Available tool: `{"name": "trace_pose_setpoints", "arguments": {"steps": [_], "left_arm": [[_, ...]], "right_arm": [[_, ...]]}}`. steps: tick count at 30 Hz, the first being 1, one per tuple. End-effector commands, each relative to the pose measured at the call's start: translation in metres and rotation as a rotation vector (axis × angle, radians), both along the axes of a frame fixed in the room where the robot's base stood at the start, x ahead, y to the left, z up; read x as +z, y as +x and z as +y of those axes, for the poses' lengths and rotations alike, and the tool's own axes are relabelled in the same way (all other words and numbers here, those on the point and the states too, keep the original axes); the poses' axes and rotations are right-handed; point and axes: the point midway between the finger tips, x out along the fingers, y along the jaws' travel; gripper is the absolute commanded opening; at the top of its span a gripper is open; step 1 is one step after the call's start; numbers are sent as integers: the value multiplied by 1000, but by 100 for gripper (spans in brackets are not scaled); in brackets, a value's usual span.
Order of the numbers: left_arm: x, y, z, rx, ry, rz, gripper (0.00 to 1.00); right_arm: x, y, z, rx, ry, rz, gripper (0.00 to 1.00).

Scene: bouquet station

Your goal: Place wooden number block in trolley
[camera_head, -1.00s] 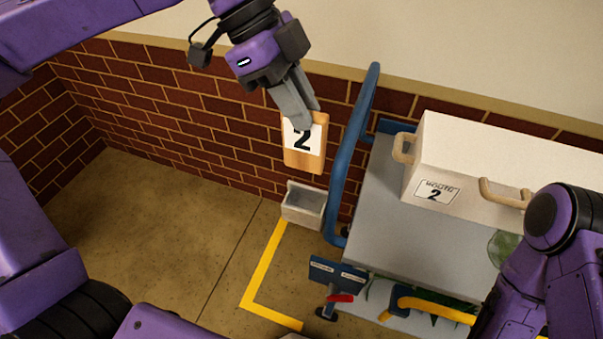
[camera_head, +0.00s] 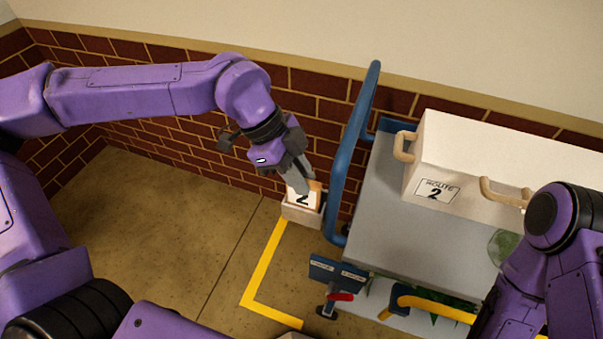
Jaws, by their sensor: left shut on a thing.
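The wooden number block (camera_head: 304,201), with a white face and a black 2, is at the small pale open box (camera_head: 300,217) beside the trolley's handle. My left gripper (camera_head: 301,186) is shut on the block's upper part. The block's lower part is hidden in or behind the box's front; I cannot tell how deep it sits. The trolley (camera_head: 390,230) has a grey top and a blue tubular handle (camera_head: 343,160). My right arm shows at the lower right, but its gripper is out of view.
A white crate (camera_head: 500,160) with rope handles and a "ROUTE 2" label stands on the trolley. A blue label plate and red lever (camera_head: 340,297) sit at the trolley's near left corner. A brick wall (camera_head: 200,130) runs behind. Floor left of the yellow line (camera_head: 262,270) is clear.

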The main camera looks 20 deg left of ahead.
Motion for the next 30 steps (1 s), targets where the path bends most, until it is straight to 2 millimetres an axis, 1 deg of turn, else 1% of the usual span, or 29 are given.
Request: {"name": "trace_pose_setpoints", "arguments": {"steps": [5, 8, 9, 10, 11, 19, 22, 26, 30], "left_arm": [[0, 0, 0, 0, 0, 0, 0], [-3, 0, 0, 0, 0, 0, 0], [-2, 0, 0, 0, 0, 0, 30], [-2, 0, 0, 0, 0, 0, 40], [-2, 0, 0, 0, 0, 0, 46], [-1, 0, 0, -1, 0, 0, 46], [7, 1, 3, 1, 0, -3, 46], [32, 1, 16, 3, -3, -5, 46], [64, 2, 35, 3, -2, -5, 46]], "right_arm": [[0, 0, 0, 0, 0, 0, 43], [-2, 0, 0, 0, 0, 0, 43], [-1, 0, 0, 0, 0, 0, 43], [-1, 0, 0, 0, 0, 0, 43], [-1, 0, 0, 0, 0, 0, 43], [-1, 0, 0, 0, 0, 0, 43], [1, 0, 0, 0, 0, 0, 43], [2, 0, 0, 0, 0, 0, 43], [2, 0, 0, 0, 0, 0, 43]]}}
